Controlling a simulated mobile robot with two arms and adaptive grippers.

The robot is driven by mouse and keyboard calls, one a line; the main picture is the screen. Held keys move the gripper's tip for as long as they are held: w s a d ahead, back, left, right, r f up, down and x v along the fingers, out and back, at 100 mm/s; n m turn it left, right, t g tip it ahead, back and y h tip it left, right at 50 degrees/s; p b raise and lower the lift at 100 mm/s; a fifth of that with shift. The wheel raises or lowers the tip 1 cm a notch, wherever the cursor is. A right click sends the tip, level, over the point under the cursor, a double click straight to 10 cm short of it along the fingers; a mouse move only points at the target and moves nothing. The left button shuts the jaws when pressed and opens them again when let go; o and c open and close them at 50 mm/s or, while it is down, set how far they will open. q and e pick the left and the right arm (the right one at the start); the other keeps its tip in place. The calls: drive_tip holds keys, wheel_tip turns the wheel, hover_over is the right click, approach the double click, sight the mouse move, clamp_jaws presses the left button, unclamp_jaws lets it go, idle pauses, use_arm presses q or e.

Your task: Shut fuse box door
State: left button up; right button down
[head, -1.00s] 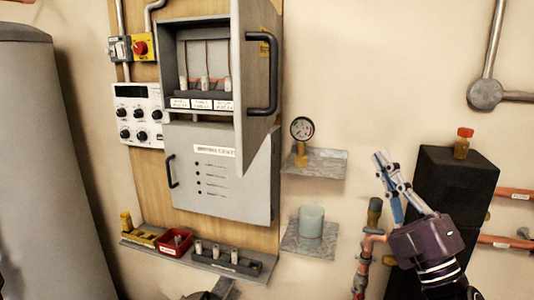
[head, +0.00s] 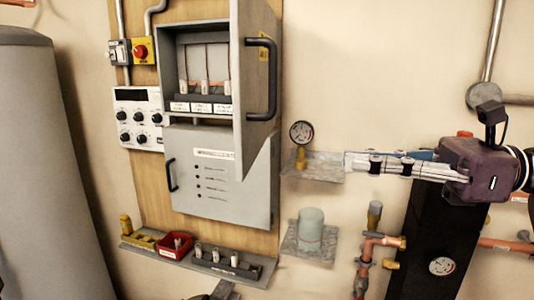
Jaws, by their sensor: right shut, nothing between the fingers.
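The fuse box (head: 196,68) is on the wooden backboard in the upper left of the head view, with several fuses showing inside. Its grey door (head: 246,88) stands open, swung out on the right side of the box toward me. A black bar handle (head: 271,80) is on the door's right face. My right gripper (head: 350,164) is shut and empty. It points left, to the right of and lower than the door, clear of the handle, and overlaps the right end of the gauge shelf in the picture. My left gripper is not in view.
A pressure gauge (head: 301,133) stands on the upper wall shelf (head: 318,173); a glass jar (head: 311,224) is on the lower one. A grey lower cabinet (head: 216,178) is below the fuse box. Copper pipes (head: 372,246) and a black block (head: 425,235) are at right.

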sight(245, 155)
drive_tip(key=a+p, duration=0.1)
drive_tip(key=a, duration=0.3)
drive_tip(key=w+a+p, duration=0.1)
drive_tip(key=a+p, duration=0.1)
drive_tip(key=a, duration=0.2)
drive_tip(key=a+p, duration=0.1)
drive_tip(key=a, duration=0.3)
drive_tip(key=shift+w+a+r+p, duration=0.1)
drive_tip(key=shift+w+r+p, duration=0.05)
drive_tip(key=shift+w+p, duration=0.2)
drive_tip(key=shift+w+a, duration=0.15)
drive_tip(key=shift+a, duration=0.3)
